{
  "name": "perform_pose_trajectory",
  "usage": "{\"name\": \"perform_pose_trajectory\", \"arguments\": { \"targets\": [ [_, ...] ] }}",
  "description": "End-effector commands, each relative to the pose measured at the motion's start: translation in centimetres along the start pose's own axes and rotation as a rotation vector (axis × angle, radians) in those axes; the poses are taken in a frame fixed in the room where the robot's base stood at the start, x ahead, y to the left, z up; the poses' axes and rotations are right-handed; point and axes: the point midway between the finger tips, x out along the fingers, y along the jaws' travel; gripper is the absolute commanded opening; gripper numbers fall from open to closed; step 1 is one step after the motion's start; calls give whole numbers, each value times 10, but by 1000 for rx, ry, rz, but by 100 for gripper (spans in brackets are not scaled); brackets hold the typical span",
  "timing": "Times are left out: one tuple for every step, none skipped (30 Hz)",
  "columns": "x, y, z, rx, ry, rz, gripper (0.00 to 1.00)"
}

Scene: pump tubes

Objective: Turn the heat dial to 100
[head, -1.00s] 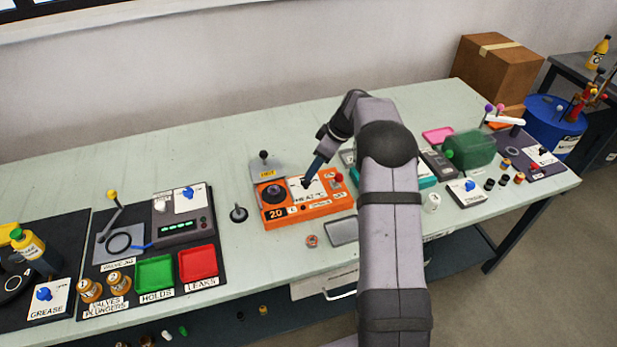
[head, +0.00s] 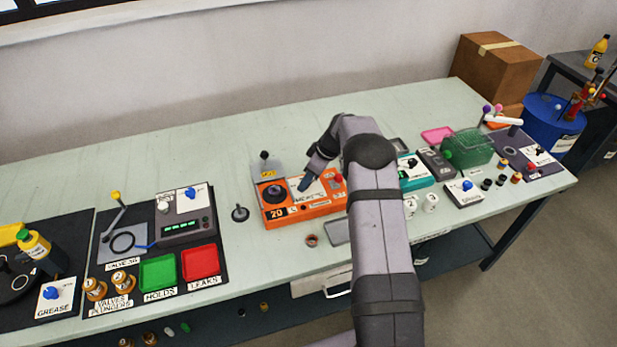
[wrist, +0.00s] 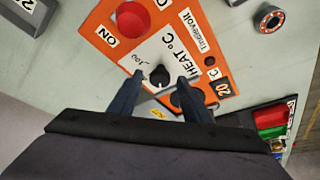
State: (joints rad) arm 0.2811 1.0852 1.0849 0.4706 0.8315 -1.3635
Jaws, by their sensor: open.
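The orange heat station (head: 303,209) sits in the middle of the bench, with a display reading 20 at its left end. In the wrist view the small black heat dial (wrist: 159,75) sits on a white plate (wrist: 150,58) labelled HEAT °C, with a 100 mark beside it. My gripper (wrist: 158,88) is open, one finger on each side of the dial in that view. I cannot tell whether the fingers touch it. In the head view my gripper (head: 304,184) is over the station and hides the dial.
A red button (wrist: 132,20) marked ON is on the same panel. A grey block with a black-knobbed lever (head: 265,168) stands behind the station's left end. A small ring (head: 311,240) and a grey tray (head: 337,231) lie in front. The bench to the left has a clear strip.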

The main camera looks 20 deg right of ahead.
Motion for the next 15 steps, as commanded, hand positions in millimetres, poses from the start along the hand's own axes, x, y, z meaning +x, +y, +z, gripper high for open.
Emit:
{"name": "perform_pose_trajectory", "arguments": {
  "targets": [
    [0,0,0,0,0,0,44],
    [0,0,0,0,0,0,37],
    [0,0,0,0,0,0,27],
    [0,0,0,0,0,0,20],
    [0,0,0,0,0,0,13],
    [0,0,0,0,0,0,4],
    [0,0,0,0,0,0,4],
    [0,0,0,0,0,0,4],
    [0,0,0,1,0,0,4],
    [0,0,0,1,0,0,4],
    [0,0,0,2,0,0,4],
    [0,0,0,4,0,1,4],
    [0,0,0,7,0,2,4],
    [0,0,0,11,0,3,4],
    [0,0,0,17,0,6,4]
  ]
}}
